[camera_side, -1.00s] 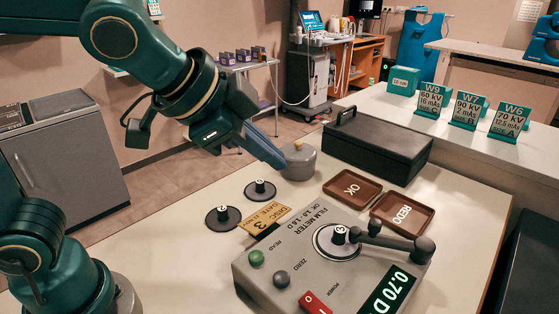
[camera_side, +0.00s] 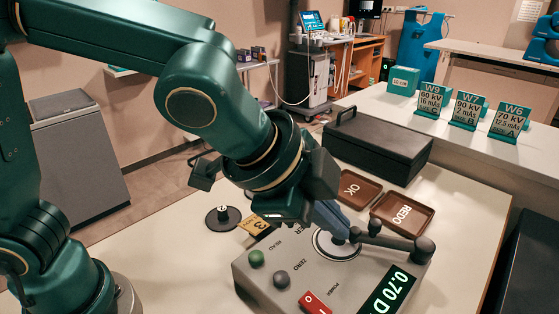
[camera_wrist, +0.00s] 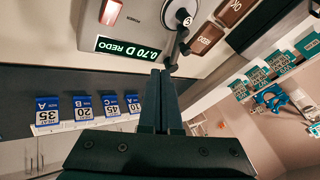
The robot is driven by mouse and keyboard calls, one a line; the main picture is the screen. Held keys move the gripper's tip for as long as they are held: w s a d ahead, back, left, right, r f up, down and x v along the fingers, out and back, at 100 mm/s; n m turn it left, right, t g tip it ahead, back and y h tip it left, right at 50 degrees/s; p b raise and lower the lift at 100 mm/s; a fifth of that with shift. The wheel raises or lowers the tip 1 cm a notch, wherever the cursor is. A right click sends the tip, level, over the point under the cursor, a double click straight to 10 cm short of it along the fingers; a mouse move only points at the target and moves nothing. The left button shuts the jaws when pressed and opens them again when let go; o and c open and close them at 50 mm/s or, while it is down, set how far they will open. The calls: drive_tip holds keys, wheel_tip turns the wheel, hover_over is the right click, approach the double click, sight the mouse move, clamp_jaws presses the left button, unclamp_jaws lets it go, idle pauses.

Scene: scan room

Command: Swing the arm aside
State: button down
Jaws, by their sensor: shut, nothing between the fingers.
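My gripper (camera_side: 338,222) is over the back part of the grey film meter (camera_side: 262,276), close to the meter's round plate (camera_side: 330,246) and its black arm (camera_side: 390,241). Whether it touches them I cannot tell. In the wrist view its two fingers (camera_wrist: 159,76) are together with nothing between them. The meter display (camera_side: 388,291) reads 0.70 D, and the wrist view adds REDO beside the number. My arm hides the grey round pot and part of the yellow card (camera_side: 256,224).
Brown OK tray (camera_side: 352,188) and REDO tray (camera_side: 402,214) lie behind the meter. A black case (camera_side: 376,148) stands further back. A black disc (camera_side: 223,218) lies left of the meter. Signs stand on the counter at the right. The table's front left is clear.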

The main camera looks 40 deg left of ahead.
approach(378, 241)
drive_tip(key=d+f, duration=0.1)
drive_tip(key=s+d+f, duration=0.1)
drive_tip(key=f, duration=0.1)
drive_tip(key=shift+s+f, duration=0.2)
drive_tip(key=shift+f, duration=0.05)
drive_tip(key=shift+w+a+r, duration=0.1)
drive_tip(key=shift+w+a, duration=0.05)
drive_tip(key=shift+w, duration=0.4)
drive_tip(key=shift+w+a, duration=0.15)
drive_tip(key=shift+w, duration=0.4)
drive_tip(key=shift+w+a, duration=0.2)
drive_tip(key=shift+w, duration=0.45)
drive_tip(key=shift+a, duration=0.1)
